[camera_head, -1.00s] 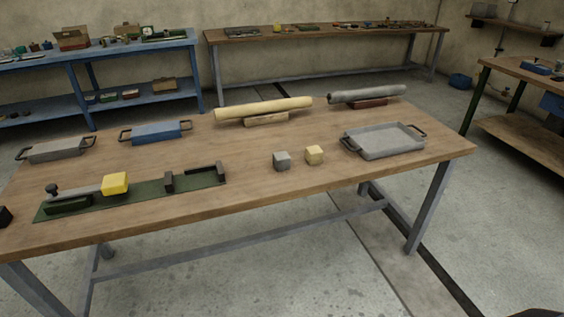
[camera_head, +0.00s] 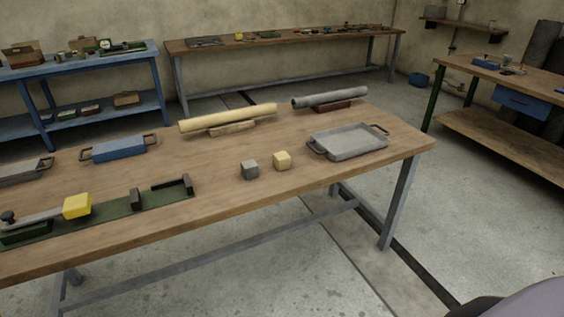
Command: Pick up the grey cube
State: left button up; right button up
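The grey cube (camera_head: 250,169) sits on the wooden table (camera_head: 225,209), near the middle of its front half. A pale yellow cube (camera_head: 282,160) stands just right of it, with a small gap between them. Neither of my grippers is in the head view. A smooth rounded grey shape, cut off by the frame, shows at the bottom right corner.
A grey tray (camera_head: 348,142) lies right of the cubes. A yellow roll (camera_head: 228,117) and a grey roll (camera_head: 330,98) rest on supports behind. A green base (camera_head: 112,212) with a yellow block (camera_head: 77,206) lies left. Table around the cubes is clear.

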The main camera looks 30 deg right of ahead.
aim_at(249, 169)
jog(key=i+l+z, duration=0.2)
jog(key=l+z, duration=0.15)
jog(key=i+l+z, duration=0.35)
jog(key=k+l, duration=0.1)
